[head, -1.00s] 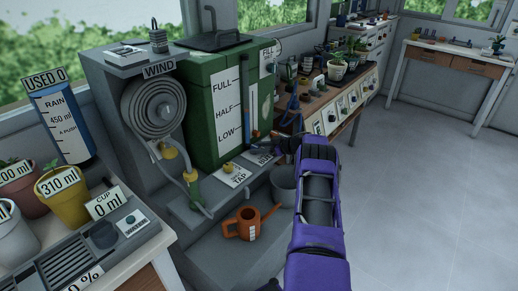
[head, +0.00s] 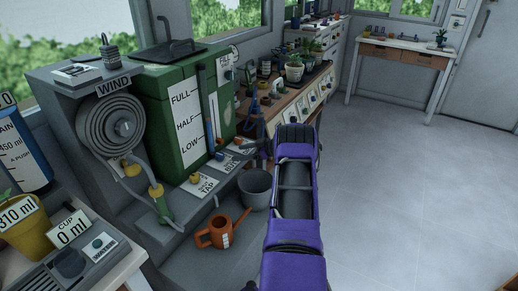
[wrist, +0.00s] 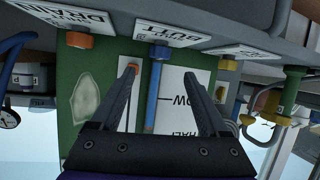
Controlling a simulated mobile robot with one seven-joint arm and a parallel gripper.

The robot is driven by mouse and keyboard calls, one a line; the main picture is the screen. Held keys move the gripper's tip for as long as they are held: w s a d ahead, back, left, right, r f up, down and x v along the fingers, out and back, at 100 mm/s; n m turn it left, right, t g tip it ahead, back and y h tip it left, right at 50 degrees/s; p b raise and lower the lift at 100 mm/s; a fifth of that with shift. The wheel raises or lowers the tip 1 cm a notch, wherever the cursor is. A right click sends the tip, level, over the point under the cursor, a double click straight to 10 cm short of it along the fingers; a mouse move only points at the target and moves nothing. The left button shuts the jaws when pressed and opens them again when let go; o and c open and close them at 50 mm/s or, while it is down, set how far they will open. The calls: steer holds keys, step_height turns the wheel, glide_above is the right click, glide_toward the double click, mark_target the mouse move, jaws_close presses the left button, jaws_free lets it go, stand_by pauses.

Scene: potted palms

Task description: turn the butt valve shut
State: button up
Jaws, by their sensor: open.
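The green water butt (head: 165,105) stands against the wall, with a FULL, HALF, LOW gauge strip on its front. In the wrist view, which is upside down, a blue knob (wrist: 159,52) sits beside a label reading BUTT (wrist: 165,34). My gripper (wrist: 160,74) is open and empty. Its two fingers point toward the blue knob, one on either side in the picture; I see no contact. An orange knob (wrist: 79,40) by the DRAIN label is to the left and a yellow knob (wrist: 227,65) to the right. In the head view my arm hides part of the ledge around the gripper.
A yellow tap knob (head: 195,178) sits on the grey ledge. An orange watering can (head: 221,232) and a grey bucket (head: 256,188) stand below it. A hose reel (head: 112,122) is at left. Potted plants (head: 295,68) stand on the bench behind. The floor at right is clear.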

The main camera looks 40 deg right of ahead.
steer(key=v, duration=0.8)
steer(key=shift+s+r, duration=0.15)
steer(key=shift+s, duration=0.1)
steer(key=shift+d, duration=0.15)
